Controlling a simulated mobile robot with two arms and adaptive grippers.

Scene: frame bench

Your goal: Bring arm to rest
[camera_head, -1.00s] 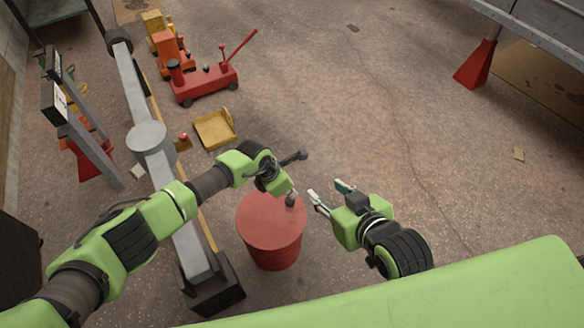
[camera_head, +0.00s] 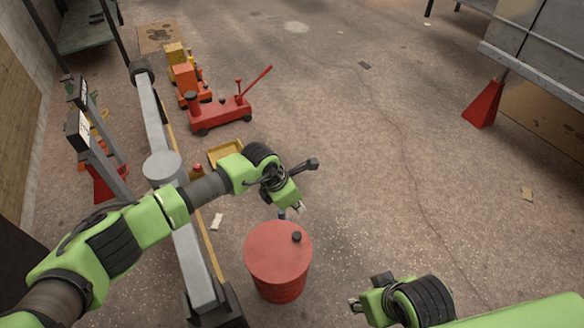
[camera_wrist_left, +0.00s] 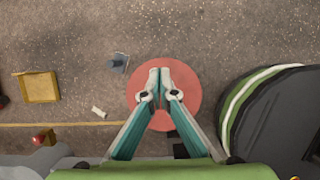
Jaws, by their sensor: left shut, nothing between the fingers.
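My left arm comes in from the left in the head view, and its gripper (camera_head: 297,207) hangs above the far edge of the red drum (camera_head: 277,256). In the left wrist view the two teal fingers (camera_wrist_left: 160,75) meet at their tips with nothing between them. The drum's round top (camera_wrist_left: 188,95) lies below and behind them. My right gripper (camera_head: 356,304) is low in the head view, right of the drum and apart from it. Its fingers are mostly hidden, so its opening cannot be told.
A long grey beam (camera_head: 152,118) runs along the left of the drum. A red floor jack (camera_head: 220,112) and a yellow tray (camera_head: 225,151) lie beyond. A red stand (camera_head: 484,104) is under the bench at right.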

